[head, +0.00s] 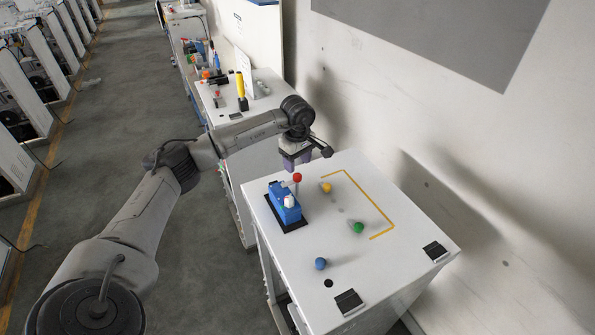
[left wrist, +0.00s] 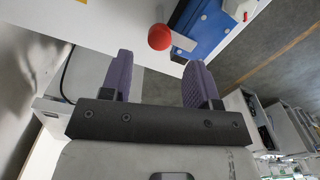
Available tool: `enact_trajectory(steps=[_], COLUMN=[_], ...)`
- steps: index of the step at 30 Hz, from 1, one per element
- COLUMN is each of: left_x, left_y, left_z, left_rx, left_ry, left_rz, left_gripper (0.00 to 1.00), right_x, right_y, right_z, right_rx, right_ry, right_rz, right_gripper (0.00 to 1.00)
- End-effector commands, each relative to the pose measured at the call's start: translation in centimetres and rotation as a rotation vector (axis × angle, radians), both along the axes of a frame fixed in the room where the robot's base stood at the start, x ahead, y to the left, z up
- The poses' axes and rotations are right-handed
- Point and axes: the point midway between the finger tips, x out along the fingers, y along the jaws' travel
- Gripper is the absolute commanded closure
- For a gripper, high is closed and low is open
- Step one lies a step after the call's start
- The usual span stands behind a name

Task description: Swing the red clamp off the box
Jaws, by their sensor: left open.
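The blue box (head: 284,203) stands on a dark base plate on the white cabinet top. A red ball knob (head: 297,177) sits at its far right corner, on a pale lever that shows in the left wrist view. There the red knob (left wrist: 160,37) lies just beyond my fingertips, and the blue box (left wrist: 208,27) is to its right. My left gripper (head: 291,167) is open, with purple fingers, close behind and above the red knob. In the left wrist view nothing is between the fingers of my left gripper (left wrist: 160,75). My right gripper is not in view.
Yellow (head: 326,187), green (head: 358,227) and blue (head: 320,263) balls are spread over the cabinet top (head: 395,275) right of the box. A yellow line marks the far right side. Two black fittings sit near the front. Another cabinet with tools stands behind, and a wall is at right.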

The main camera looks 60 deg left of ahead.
Motion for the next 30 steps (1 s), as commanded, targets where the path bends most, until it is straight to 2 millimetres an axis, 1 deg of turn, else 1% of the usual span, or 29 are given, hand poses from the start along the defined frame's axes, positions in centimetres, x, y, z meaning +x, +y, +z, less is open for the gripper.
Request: enact_trajectory(steps=[1,3,6,10,16,24,26,30], left_x=[0.0,0.0,0.0,0.0,0.0,0.0,0.0,0.0], left_y=[0.0,0.0,-0.1,0.0,0.0,0.0,0.0,0.0], left_z=[-0.7,-1.8,-3.1,-4.2,-5.0,-5.2,-5.2,-5.1], left_rx=[-0.001,-0.001,-0.002,-0.001,0.0,-0.001,-0.001,-0.001], left_ry=[0.004,0.004,0.003,0.002,-0.001,-0.001,-0.001,-0.001], left_rz=[0.001,0.001,0.0,0.0,-0.001,-0.001,-0.001,0.0], left_gripper=[0.45,0.45,0.45,0.45,0.45,0.45,0.48,0.62], right_x=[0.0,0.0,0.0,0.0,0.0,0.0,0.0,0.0], right_y=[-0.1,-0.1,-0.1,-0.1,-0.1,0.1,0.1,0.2], right_z=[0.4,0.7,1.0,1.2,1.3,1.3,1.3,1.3], right_rx=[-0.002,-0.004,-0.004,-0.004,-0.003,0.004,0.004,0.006], right_ry=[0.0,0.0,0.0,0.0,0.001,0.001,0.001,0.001], right_rz=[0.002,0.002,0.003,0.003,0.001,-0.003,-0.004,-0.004], right_gripper=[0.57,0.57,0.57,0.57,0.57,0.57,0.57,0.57])
